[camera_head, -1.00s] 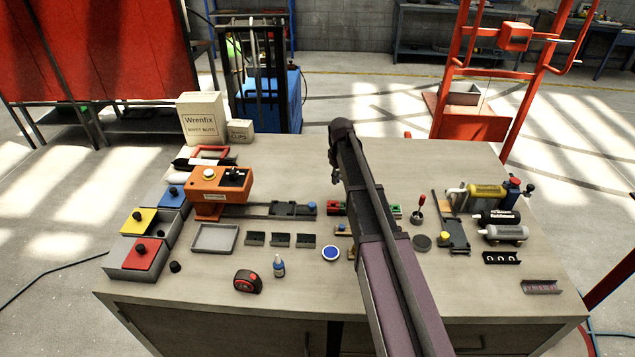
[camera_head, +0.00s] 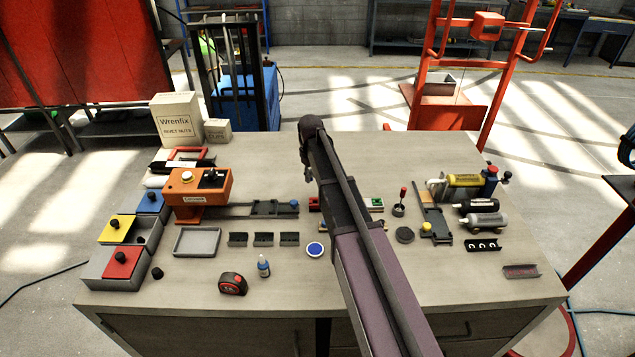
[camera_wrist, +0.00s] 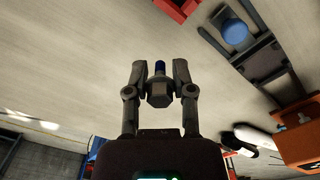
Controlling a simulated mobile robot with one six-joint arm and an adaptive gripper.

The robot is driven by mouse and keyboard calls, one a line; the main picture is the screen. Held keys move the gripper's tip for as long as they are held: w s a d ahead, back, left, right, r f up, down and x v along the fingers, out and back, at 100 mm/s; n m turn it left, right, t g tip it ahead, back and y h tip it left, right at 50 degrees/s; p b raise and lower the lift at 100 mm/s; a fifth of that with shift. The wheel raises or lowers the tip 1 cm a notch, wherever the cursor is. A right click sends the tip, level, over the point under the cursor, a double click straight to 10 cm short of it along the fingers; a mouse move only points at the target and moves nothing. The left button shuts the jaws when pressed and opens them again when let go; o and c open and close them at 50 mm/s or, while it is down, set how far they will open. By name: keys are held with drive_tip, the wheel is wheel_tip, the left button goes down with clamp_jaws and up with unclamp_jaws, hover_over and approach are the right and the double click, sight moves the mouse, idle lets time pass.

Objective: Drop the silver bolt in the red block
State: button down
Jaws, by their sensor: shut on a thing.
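My gripper (camera_wrist: 159,78) shows in the wrist view, its two fingers closed on a grey hex-headed bolt (camera_wrist: 158,94) with a blue tip. The hex head faces the camera and the blue end points away from my wrist. In the head view my arm crosses the middle of the bench and hides most of the gripper and the bolt. A red block (camera_head: 314,204) shows partly just left of my arm on the bench. A red piece (camera_wrist: 176,8) also shows at the top edge of the wrist view, apart from the bolt.
An orange press (camera_head: 198,190) with a rail and blue knob stands left of my arm. Bins with coloured lids (camera_head: 121,262), a grey tray (camera_head: 197,242), a tape measure (camera_head: 232,284) and a small bottle (camera_head: 263,266) lie nearer. Cylinders (camera_head: 483,220) lie right. The bench's back middle is clear.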

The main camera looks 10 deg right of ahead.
drive_tip(key=s, duration=0.4)
drive_tip(key=shift+s+r+p, duration=0.3)
drive_tip(key=shift+s+r, duration=0.1)
drive_tip(key=shift+f, duration=0.2)
drive_tip(key=shift+f+b, duration=2.2)
drive_tip(key=shift+b, duration=0.2)
drive_tip(key=shift+d+f+b, duration=0.1)
drive_tip(key=shift+f+b, duration=0.65)
idle(1.3)
drive_tip(key=shift+c, duration=2)
unclamp_jaws()
drive_tip(key=o, duration=0.4)
drive_tip(key=shift+w, duration=0.1)
